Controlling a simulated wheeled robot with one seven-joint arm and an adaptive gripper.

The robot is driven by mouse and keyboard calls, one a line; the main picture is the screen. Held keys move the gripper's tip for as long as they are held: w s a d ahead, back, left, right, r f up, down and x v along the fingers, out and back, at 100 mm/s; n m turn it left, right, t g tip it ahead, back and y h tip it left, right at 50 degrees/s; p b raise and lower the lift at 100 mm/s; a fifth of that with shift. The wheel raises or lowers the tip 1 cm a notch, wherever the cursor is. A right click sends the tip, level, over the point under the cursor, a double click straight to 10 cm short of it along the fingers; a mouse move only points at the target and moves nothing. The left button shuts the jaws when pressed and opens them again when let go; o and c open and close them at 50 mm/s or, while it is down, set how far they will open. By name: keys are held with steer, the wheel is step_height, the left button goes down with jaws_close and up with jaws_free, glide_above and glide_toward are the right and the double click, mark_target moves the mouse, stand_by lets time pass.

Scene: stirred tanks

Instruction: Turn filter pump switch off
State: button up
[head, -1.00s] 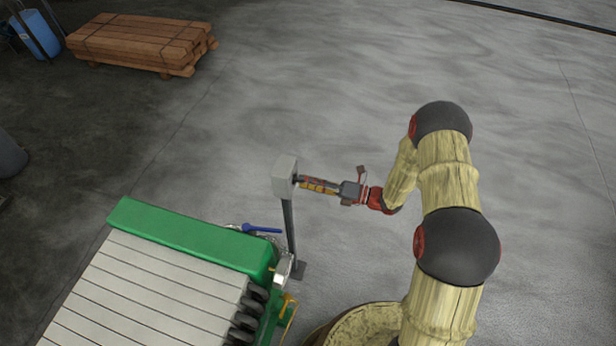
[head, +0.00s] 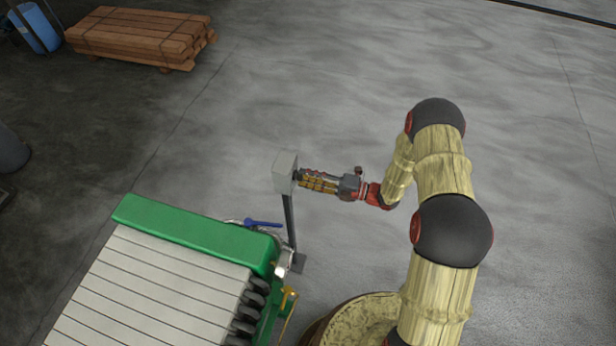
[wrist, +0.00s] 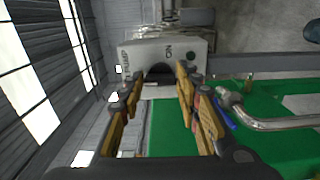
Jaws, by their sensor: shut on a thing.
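The filter pump switch is on a pale grey box (head: 285,172) on a thin post, near the middle of the head view. In the wrist view the box (wrist: 150,52) faces me, with "ON" lettering above a dark knob (wrist: 160,72). My gripper (head: 301,179) reaches the box's right face from the right. In the wrist view my gripper (wrist: 159,78) has its fingers on both sides of the knob, shut on it. The fingertips partly hide the knob, and I cannot read its exact angle.
A filter press with a green end (head: 195,235) and white plates stands lower left of the post. A blue-handled valve (head: 263,223) is close beside the post. A round barrel (head: 355,325) is below my arm. Stacked timber (head: 140,38) lies far left. The floor behind is clear.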

steer(key=o, duration=1.2)
steer(key=shift+c, duration=0.2)
steer(key=shift+d, duration=0.1)
steer(key=v, duration=1.1)
steer(key=shift+d, duration=0.4)
steer(key=shift+s, duration=0.1)
